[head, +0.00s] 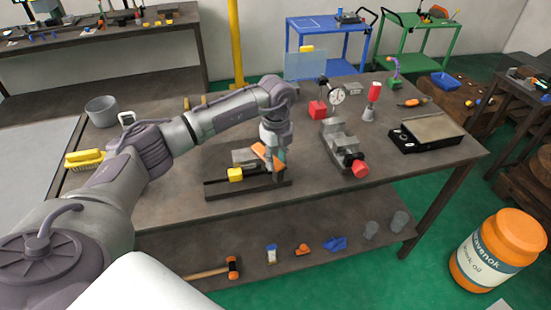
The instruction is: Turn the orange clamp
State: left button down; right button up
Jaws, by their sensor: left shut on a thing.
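The orange clamp (261,151) is a tilted orange piece on a dark fixture (222,189) on the workbench, left of the middle of the head view. A grey metal block (242,156) and a yellow block (235,174) sit beside it on the same fixture. My left gripper (277,176) points down over the fixture and is shut on the orange clamp at its right side. The gripper hides part of the clamp, and the fingertips are small in the picture. My right gripper is not in view.
A grey vise with a red end (360,168) stands right of the fixture. A dial gauge (336,96), a red-topped bottle (374,92) and a flat plate device (430,132) are farther back and right. A yellow brush (85,158) and grey cup (101,110) are left. The bench front is clear.

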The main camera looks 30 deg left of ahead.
pick_arm(q)
jog(key=c, duration=0.8)
grip_release()
notch_tip(320, 180, up, 12)
dwell(0.4)
